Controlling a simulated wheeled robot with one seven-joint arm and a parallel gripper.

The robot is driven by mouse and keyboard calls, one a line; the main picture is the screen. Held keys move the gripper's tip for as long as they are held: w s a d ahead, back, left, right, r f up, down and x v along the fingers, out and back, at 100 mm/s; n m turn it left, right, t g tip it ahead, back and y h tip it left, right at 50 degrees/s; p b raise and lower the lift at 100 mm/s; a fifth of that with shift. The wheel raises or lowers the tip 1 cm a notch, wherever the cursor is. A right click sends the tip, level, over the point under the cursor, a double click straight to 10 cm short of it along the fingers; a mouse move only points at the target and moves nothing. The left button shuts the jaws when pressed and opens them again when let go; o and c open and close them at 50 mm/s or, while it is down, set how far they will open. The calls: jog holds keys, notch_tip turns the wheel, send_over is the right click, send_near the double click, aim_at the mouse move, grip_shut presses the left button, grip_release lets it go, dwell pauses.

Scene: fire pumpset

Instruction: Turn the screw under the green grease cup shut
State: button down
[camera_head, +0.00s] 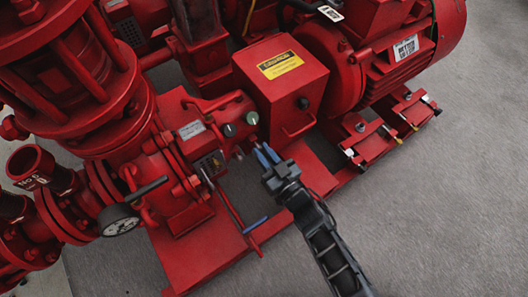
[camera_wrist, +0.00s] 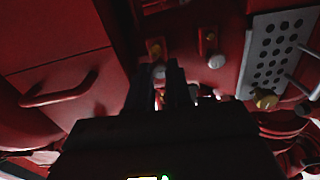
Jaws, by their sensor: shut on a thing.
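Two round caps sit side by side on the red pipe in the head view: a dark green one (camera_head: 229,130) at left and a paler one (camera_head: 252,117) at right. Their exact tints are hard to judge. My gripper (camera_head: 264,153) is just below the paler cap. In the wrist view, its dark fingers (camera_wrist: 160,80) are closed around a small pale screw head (camera_wrist: 159,72) under a brass fitting (camera_wrist: 154,48). A second pale screw (camera_wrist: 216,61) stands free to the right. The fingers partly hide the held screw, and its turn angle cannot be told.
A red box (camera_head: 283,78) with a yellow label and a handle (camera_head: 299,130) stands close right of my gripper. A blue-ended lever (camera_head: 254,225) lies lower left. A perforated grey plate (camera_wrist: 275,50) and a brass knob (camera_wrist: 265,98) are at right in the wrist view. Grey floor (camera_head: 430,210) is clear at right.

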jog(key=shift+r+m, duration=0.1)
jog(key=shift+m, duration=0.2)
jog(key=m+p, duration=0.2)
jog(key=m, duration=0.1)
jog(key=shift+m, duration=0.4)
jog(key=m+p, duration=0.2)
jog(key=m, duration=0.3)
jog(key=m+p, duration=0.1)
jog(key=m, duration=0.4)
jog(key=shift+d+m, duration=0.1)
jog(key=shift+m, duration=0.3)
jog(key=m, duration=0.5)
jog(key=shift+f+p, duration=0.2)
jog(key=shift+p, duration=0.1)
jog(key=shift+m, duration=0.3)
jog(key=c, duration=1)
grip_release()
jog(key=shift+c, duration=0.2)
